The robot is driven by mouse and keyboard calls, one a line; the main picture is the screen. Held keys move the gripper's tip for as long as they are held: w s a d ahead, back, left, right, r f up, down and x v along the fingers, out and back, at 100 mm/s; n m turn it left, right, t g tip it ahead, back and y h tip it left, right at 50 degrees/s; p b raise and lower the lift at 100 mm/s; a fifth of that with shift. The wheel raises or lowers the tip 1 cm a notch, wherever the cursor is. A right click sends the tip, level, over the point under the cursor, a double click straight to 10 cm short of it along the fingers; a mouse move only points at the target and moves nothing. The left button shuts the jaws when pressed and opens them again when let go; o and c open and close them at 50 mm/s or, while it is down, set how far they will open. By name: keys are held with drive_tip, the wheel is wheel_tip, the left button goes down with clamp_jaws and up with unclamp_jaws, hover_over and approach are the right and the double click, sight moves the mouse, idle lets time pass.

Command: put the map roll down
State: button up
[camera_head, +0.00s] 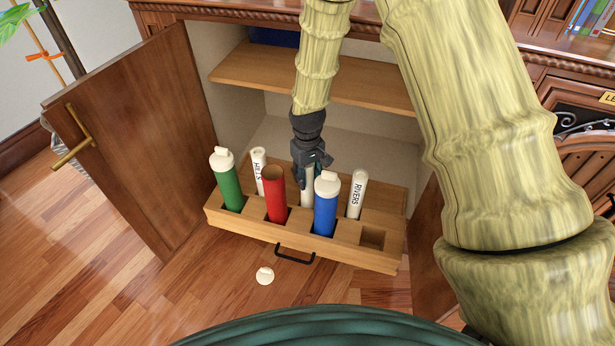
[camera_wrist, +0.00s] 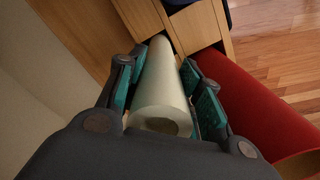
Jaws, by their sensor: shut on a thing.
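My gripper (camera_head: 309,168) is shut on a plain white map roll (camera_head: 307,187), pointing down over the wooden rack (camera_head: 345,252). In the wrist view the roll (camera_wrist: 157,92) stands between the two teal-padded fingers (camera_wrist: 160,95), its near end open and hollow. Its far end is beside the rack's wooden dividers; I cannot tell how deep it sits in a compartment. The roll is in the back row, between a white roll marked HILLS (camera_head: 258,171) and one marked RIVERS (camera_head: 356,194). The uncapped red tube (camera_head: 274,195) is just left of my gripper.
A capped green tube (camera_head: 227,180) and a capped blue tube (camera_head: 325,205) stand in the front row. The front right compartment (camera_head: 372,237) is empty. A white cap (camera_head: 264,275) lies on the floor. The cabinet door (camera_head: 140,140) is open at left; a shelf (camera_head: 340,85) is above.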

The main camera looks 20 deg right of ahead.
drive_tip(key=o, duration=1.2)
wheel_tip(320, 180, up, 12)
drive_tip(key=p, duration=0.4)
drive_tip(key=shift+r, duration=0.1)
